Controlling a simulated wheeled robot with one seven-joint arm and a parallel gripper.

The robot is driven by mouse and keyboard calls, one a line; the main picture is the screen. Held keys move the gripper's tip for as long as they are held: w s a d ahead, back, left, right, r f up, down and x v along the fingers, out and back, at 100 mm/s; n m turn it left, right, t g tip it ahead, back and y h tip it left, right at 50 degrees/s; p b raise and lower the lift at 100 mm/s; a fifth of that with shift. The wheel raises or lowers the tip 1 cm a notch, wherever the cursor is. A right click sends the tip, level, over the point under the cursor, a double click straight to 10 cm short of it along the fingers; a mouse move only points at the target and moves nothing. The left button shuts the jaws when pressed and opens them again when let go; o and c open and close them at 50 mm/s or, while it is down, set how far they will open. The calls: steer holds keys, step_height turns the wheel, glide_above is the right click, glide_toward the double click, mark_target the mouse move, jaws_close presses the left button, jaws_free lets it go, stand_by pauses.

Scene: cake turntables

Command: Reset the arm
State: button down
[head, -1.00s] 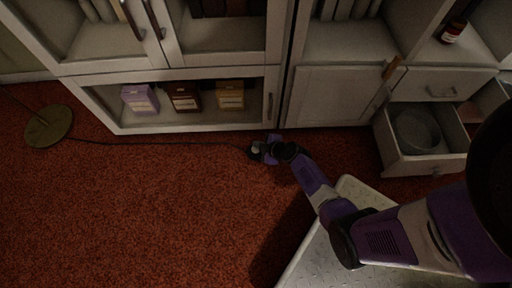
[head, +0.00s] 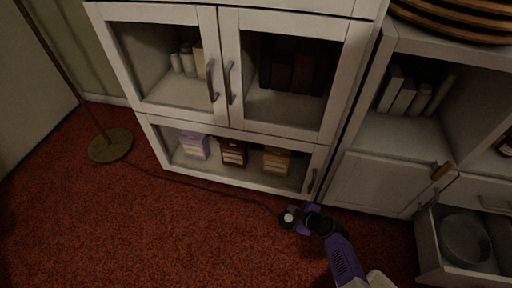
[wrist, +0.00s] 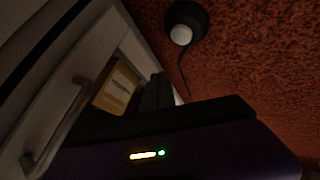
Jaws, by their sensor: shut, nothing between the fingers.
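My gripper (head: 301,214) is low over the red carpet in the head view, at the end of my purple and black arm. It is shut and empty. It is right beside a round black foot switch with a white button (head: 288,218); I cannot tell if they touch. In the wrist view the switch (wrist: 184,24) shows at the top with its cord. The dark hand body with small lights fills the bottom there, and the fingertips are hard to make out.
The white cabinet's lower glass door (head: 311,181) is just behind my gripper. An open drawer (head: 462,272) with a round pan juts out at the right. A lamp base (head: 110,145) stands at the left, its cord running to the switch. Carpet at left is free.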

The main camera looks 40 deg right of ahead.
steer(key=w+d+r+m+h, duration=0.2)
steer(key=d+r+m, duration=0.2)
steer(key=r, duration=0.1)
steer(key=s+a+r+m+t+h, duration=0.2)
steer(key=s+a+r+m, duration=0.15)
steer(key=r, duration=0.35)
steer(key=s+a+r+t+y, duration=0.2)
steer(key=s+a+r+y, duration=0.1)
steer(key=s+a+r, duration=0.95)
steer(key=s+a+r+t+y, duration=0.2)
steer(key=s+a+r, duration=0.7)
steer(key=r, duration=0.6)
step_height(320, 180, up, 37)
steer(key=s+p, duration=0.1)
steer(key=p, duration=3.5)
steer(key=shift+d+n+y+p, duration=0.25)
steer(key=shift+n+y+p, duration=0.05)
steer(key=shift+n+p, duration=0.1)
